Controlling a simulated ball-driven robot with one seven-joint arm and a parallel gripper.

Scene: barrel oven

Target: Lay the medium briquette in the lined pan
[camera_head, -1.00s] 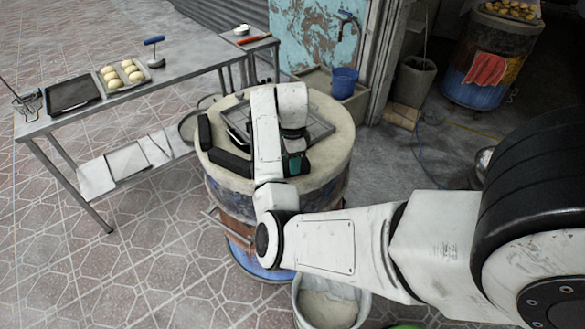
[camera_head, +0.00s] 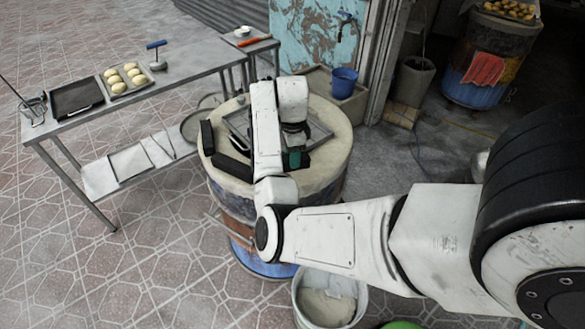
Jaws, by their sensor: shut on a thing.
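My gripper (camera_head: 294,142) hangs over the top of the barrel oven (camera_head: 330,168), mostly hidden behind my own forearm. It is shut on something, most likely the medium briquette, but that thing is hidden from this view. Two black briquettes, a shorter one (camera_head: 206,137) and a longer one (camera_head: 232,167), lie on the oven's left rim, left of my gripper. A grey square metal pan or frame (camera_head: 322,133) sits on the oven top under and around my gripper. Its inside is mostly hidden, so I cannot tell whether it is lined.
A metal table (camera_head: 95,115) stands at the left with a black tray (camera_head: 77,97) and a tray of pale buns (camera_head: 116,92). A blue bucket (camera_head: 343,80) is behind the oven. A white bucket (camera_head: 297,300) stands in front of it. The tiled floor at left is clear.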

